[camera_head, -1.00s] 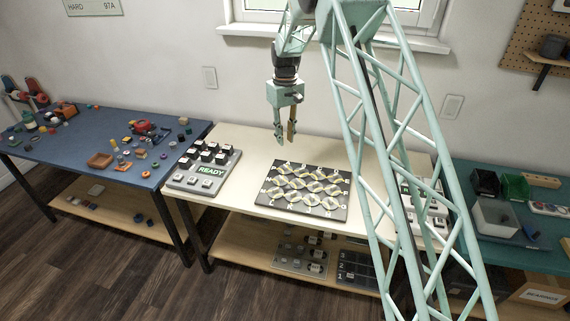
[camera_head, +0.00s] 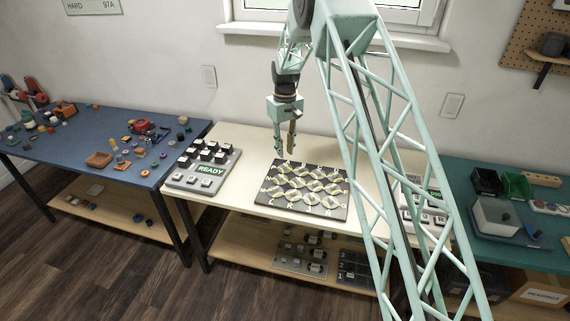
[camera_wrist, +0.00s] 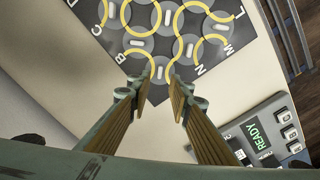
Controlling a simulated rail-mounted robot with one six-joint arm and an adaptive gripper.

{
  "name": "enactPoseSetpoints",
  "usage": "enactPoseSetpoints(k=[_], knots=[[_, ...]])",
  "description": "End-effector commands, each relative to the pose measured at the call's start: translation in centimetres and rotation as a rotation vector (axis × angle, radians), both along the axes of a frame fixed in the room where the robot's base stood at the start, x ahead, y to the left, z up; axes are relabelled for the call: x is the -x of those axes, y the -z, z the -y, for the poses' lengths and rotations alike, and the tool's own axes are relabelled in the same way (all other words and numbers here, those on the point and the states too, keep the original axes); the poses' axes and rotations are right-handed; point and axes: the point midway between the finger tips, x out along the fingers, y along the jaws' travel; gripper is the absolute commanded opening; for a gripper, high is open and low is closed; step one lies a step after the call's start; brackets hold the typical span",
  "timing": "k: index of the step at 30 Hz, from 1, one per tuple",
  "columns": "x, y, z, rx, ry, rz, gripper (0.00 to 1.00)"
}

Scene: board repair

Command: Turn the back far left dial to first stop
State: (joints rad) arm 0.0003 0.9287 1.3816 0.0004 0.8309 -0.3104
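The dial board (camera_head: 262,203) is a dark plate with several grey round dials, yellow curved lines and white letters along its edges. It lies on the cream middle table. The back far left dial (camera_head: 286,169) is by the board's back left corner. In the wrist view this dial (camera_wrist: 162,72) appears just ahead of my fingertips, its small pale bar pointing roughly along the picture's vertical. My gripper (camera_head: 284,150) points down above the board's back left corner, apart from the dial. Its tan-padded fingers are open and empty in the wrist view (camera_wrist: 154,84).
A grey keypad (camera_head: 177,181) with a green READY screen stands left of the board. Another grey panel (camera_head: 432,222) is at the right, partly behind my arm. The blue table (camera_head: 75,150) at left holds many small parts.

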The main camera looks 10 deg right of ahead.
Motion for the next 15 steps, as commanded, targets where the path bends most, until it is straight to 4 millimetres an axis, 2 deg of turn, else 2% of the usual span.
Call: enactPoseSetpoints(k=[6, 15], knots=[[0.1, 3.1, 0.0, -0.001, 0.000, -0.001, 0.19], [0.0, 6.1, 0.0, -0.001, 0.000, -0.001, 0.19]])
